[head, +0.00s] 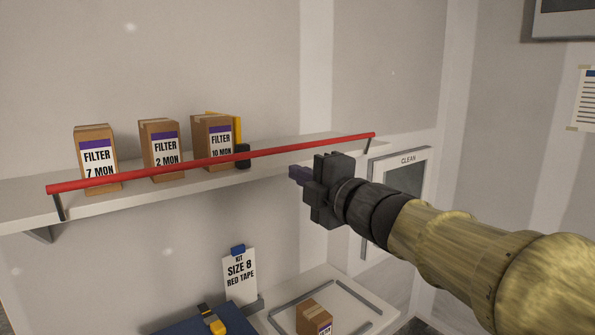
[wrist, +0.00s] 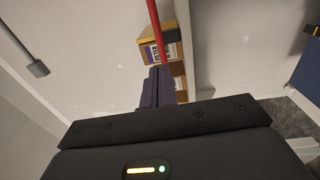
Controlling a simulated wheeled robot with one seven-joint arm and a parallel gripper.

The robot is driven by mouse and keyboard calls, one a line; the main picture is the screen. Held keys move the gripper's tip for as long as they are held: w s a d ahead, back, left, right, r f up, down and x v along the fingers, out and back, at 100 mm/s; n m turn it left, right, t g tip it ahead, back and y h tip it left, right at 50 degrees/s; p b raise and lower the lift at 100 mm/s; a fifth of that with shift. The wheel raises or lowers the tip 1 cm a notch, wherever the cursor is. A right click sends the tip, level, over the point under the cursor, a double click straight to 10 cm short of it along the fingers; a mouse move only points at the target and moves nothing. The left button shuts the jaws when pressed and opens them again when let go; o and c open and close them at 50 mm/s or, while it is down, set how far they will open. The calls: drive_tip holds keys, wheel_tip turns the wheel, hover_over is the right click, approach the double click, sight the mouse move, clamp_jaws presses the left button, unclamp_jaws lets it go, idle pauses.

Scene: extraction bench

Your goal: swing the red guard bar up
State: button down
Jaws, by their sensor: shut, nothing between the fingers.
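The red guard bar (head: 215,160) runs along the front of the white wall shelf (head: 25,212), held on a dark bracket at each end. It crosses in front of the filter boxes. My gripper (head: 298,174) is shut and empty, just below the bar's right half in the head view. I cannot tell whether it touches the bar. In the wrist view the bar (wrist: 157,30) comes down from the top edge towards my closed fingers (wrist: 158,82), which hide its lower part.
Boxes labelled FILTER 7 MON (head: 96,160), 2 MON (head: 160,150) and 10 MON (head: 213,140) stand on the shelf. A yellow and black item is beside the last. Below are a SIZE 8 RED TAPE card (head: 240,275), a blue case (head: 205,320) and a box (head: 313,317) on a marked-out surface.

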drive_tip(key=p, duration=0.4)
approach(263, 150)
drive_tip(key=x, duration=0.5)
drive_tip(key=shift+a+f, duration=0.2)
drive_tip(key=shift+a, duration=0.3)
drive_tip(key=shift+w+a+f, duration=0.1)
drive_tip(key=shift+w+a, duration=0.2)
drive_tip(key=shift+w, duration=0.15)
drive_tip(key=shift+w+a+r+b, duration=0.5)
drive_tip(key=shift+w+r, duration=0.15)
drive_tip(key=shift+w, duration=0.1)
drive_tip(key=shift+r, duration=0.1)
drive_tip(key=shift+s, duration=0.1)
